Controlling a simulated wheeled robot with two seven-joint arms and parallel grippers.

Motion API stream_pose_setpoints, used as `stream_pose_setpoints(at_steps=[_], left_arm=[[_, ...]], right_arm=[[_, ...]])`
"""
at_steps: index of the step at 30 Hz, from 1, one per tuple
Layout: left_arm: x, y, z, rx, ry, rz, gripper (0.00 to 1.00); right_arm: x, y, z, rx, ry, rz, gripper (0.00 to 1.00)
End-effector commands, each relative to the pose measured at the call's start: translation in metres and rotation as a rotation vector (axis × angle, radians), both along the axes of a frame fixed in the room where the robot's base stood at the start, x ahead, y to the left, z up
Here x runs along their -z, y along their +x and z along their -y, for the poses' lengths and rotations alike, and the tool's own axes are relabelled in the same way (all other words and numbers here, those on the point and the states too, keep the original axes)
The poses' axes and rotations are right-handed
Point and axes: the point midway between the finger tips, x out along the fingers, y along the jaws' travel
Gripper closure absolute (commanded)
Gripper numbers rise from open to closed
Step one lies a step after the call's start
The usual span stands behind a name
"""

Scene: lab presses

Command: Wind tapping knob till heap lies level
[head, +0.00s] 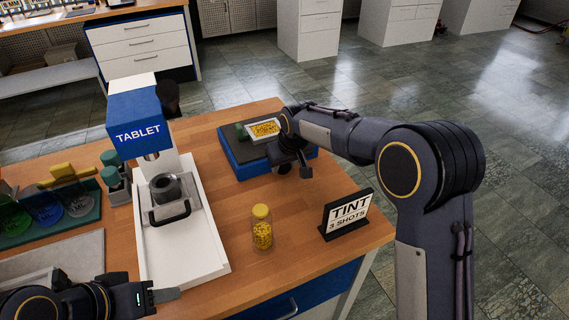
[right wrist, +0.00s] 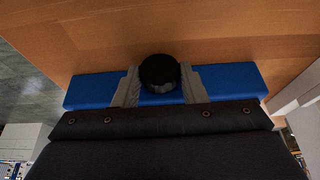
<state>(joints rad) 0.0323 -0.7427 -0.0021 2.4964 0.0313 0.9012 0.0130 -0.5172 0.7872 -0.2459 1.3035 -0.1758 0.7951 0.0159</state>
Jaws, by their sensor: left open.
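The tapping device has a blue base (head: 246,169) with a dark top plate, and stands at the table's far edge in the head view. A small pale tray (head: 251,138) holding a yellow grainy heap (head: 266,129) sits on it; its levelness is too small to judge. The black tapping knob (right wrist: 158,70) sticks out in front of the base in the right wrist view. My right gripper (right wrist: 160,84) has its fingers against both sides of the knob; the head view hides this grip behind my wrist. My left gripper (head: 166,294) is open and empty at the lower left.
A blue and white tablet press (head: 138,118) with a dark cup (head: 166,187) stands left of centre. A jar of yellow pieces (head: 262,228) and a TINT sign (head: 347,214) stand near the front right.

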Motion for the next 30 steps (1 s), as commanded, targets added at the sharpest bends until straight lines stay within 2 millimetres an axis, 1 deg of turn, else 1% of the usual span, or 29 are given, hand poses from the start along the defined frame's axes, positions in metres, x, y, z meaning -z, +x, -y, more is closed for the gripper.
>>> stream_pose_setpoints(at_steps=[1, 3, 5, 10, 18, 21, 30], left_arm=[[0.0000, 0.0000, 0.0000, 0.000, 0.000, 0.000, 0.53], [0.0000, 0.0000, 0.0000, 0.000, 0.000, 0.000, 0.53], [0.0000, 0.0000, 0.0000, 0.000, 0.000, 0.000, 0.53], [-0.0019, 0.0000, 0.0000, 0.000, 0.000, 0.000, 0.53], [-0.0022, 0.0000, 0.0000, 0.000, 0.000, 0.000, 0.53], [-0.0010, 0.0000, 0.0000, 0.000, 0.000, 0.000, 0.53], [-0.0011, 0.0000, 0.0000, 0.000, 0.000, 0.000, 0.53]], right_arm=[[-0.0001, 0.0000, 0.0001, 0.000, 0.000, 0.000, 0.69], [-0.0002, 0.0000, 0.0001, 0.000, 0.000, 0.000, 0.78], [-0.0002, 0.0000, 0.0001, 0.000, 0.000, 0.000, 0.85], [0.0001, 0.0008, 0.0027, 0.004, 0.042, -0.019, 0.85], [0.0027, 0.0026, 0.0074, 0.006, 0.268, -0.114, 0.85], [0.0024, 0.0029, 0.0073, 0.004, 0.322, -0.134, 0.85], [0.0012, 0.0025, 0.0062, 0.000, 0.346, -0.143, 0.85]])
